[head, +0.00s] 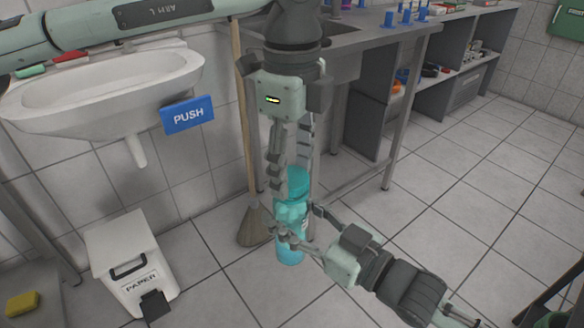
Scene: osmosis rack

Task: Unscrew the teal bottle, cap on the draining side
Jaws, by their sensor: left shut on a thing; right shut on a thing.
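The teal bottle (290,250) is upright in mid-air in front of a wooden-handled broom. My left gripper (287,185) points down from above and is shut on the bottle's teal cap (298,181). My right gripper (297,226) comes in from the lower right and is shut around the bottle's body below the cap. The fingers cover parts of the bottle, and I cannot tell whether the cap is loose from it.
A steel sink counter (375,38) with blue pegs stands behind. A white washbasin (105,85) hangs at the left with a blue PUSH sign (187,115). A white PAPER bin (125,262) and the broom (252,225) stand on the floor.

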